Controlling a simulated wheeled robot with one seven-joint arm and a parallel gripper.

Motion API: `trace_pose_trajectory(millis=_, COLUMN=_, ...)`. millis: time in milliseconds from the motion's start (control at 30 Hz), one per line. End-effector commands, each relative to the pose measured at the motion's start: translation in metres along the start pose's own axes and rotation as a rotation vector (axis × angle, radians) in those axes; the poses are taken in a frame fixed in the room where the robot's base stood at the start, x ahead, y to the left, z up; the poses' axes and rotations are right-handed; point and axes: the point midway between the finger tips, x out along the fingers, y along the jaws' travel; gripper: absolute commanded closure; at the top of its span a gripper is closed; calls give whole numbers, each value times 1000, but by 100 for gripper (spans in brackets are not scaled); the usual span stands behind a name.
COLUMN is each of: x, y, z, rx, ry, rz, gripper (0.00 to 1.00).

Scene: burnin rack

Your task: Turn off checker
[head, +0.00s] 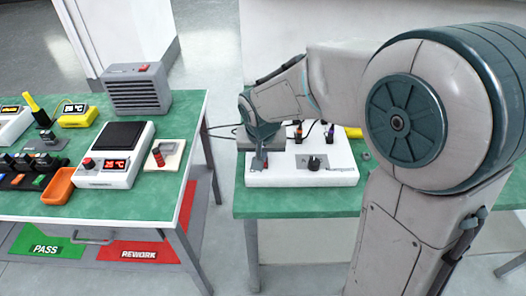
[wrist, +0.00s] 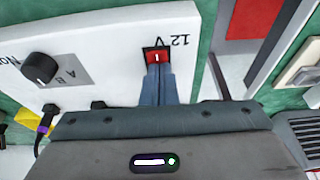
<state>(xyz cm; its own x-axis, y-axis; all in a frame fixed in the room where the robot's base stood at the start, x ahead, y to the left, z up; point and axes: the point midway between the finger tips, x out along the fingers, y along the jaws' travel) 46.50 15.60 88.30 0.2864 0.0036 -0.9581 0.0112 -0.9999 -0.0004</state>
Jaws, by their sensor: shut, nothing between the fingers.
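The checker is a white box (head: 285,179) on the right green table, under my arm; its white panel (wrist: 105,45) fills the left of the wrist view. A red rocker switch (wrist: 157,56) marked "12V" sits in the panel, with a white line mark on it. My gripper (wrist: 160,70) is shut and empty, its fingertips right at the switch; I cannot tell whether they touch it. In the head view my gripper (head: 259,164) points down at the box's left end and hides the switch. A black knob (head: 315,163) also shows in the wrist view (wrist: 41,67).
Plugs and cables (head: 298,131) stand behind the checker; one purple-collared plug (wrist: 47,118) shows near the gripper. The left table holds a white device with a red display (head: 116,163), a grey heater-like box (head: 137,90) and an orange bin (head: 59,186). A gap separates the tables.

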Motion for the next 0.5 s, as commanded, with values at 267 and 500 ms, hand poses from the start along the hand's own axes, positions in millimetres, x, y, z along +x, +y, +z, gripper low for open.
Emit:
trace_pose_trajectory(millis=267, x=1, y=2, z=9, rx=1, ry=-11, rz=4, gripper=100)
trace_pose_trajectory(millis=500, x=-2, y=2, z=8, rx=2, ry=-9, rz=4, gripper=100)
